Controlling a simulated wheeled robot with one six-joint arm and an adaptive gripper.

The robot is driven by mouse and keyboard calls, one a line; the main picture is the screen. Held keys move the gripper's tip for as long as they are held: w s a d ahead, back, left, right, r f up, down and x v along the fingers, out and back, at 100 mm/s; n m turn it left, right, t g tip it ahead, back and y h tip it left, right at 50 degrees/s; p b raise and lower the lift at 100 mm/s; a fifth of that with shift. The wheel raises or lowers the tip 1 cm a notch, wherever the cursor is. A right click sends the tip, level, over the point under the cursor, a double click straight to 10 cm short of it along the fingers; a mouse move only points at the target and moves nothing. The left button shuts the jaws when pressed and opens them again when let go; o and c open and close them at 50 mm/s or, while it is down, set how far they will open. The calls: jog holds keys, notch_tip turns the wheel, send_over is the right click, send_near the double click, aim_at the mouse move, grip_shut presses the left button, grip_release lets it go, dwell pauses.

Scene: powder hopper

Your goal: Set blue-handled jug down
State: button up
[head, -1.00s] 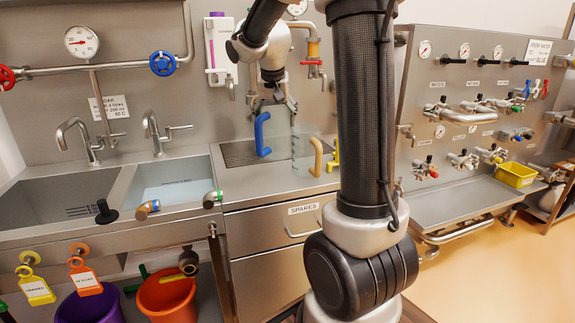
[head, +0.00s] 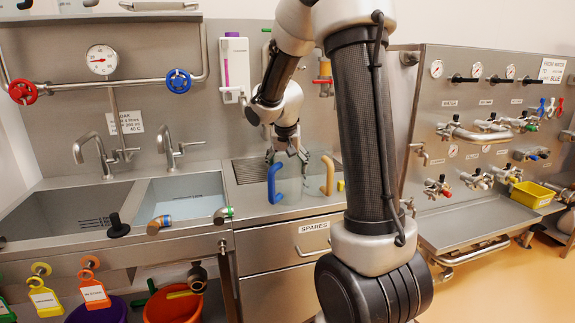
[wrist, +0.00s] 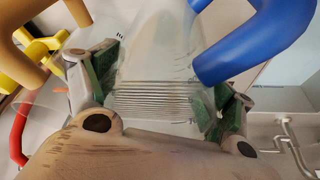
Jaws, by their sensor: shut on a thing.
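The blue-handled jug (head: 291,187) is clear and upright at the counter beside the sinks. Its blue handle (head: 273,184) faces left. My gripper (head: 291,153) is shut on the jug near its top. In the wrist view the clear jug wall (wrist: 150,60) lies between the green pads of my gripper (wrist: 165,92), with the blue handle (wrist: 250,42) at upper right. I cannot tell whether the jug's base touches the counter.
A second clear jug with a tan handle (head: 328,176) stands close on the right. The light-blue sink basin (head: 180,195) is left of the counter (head: 250,208). A "SPARES" drawer (head: 312,228) is below. Valve pipework (head: 487,130) stands at right.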

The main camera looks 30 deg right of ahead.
jog(key=o, duration=1.2)
jog(key=shift+o, duration=0.2)
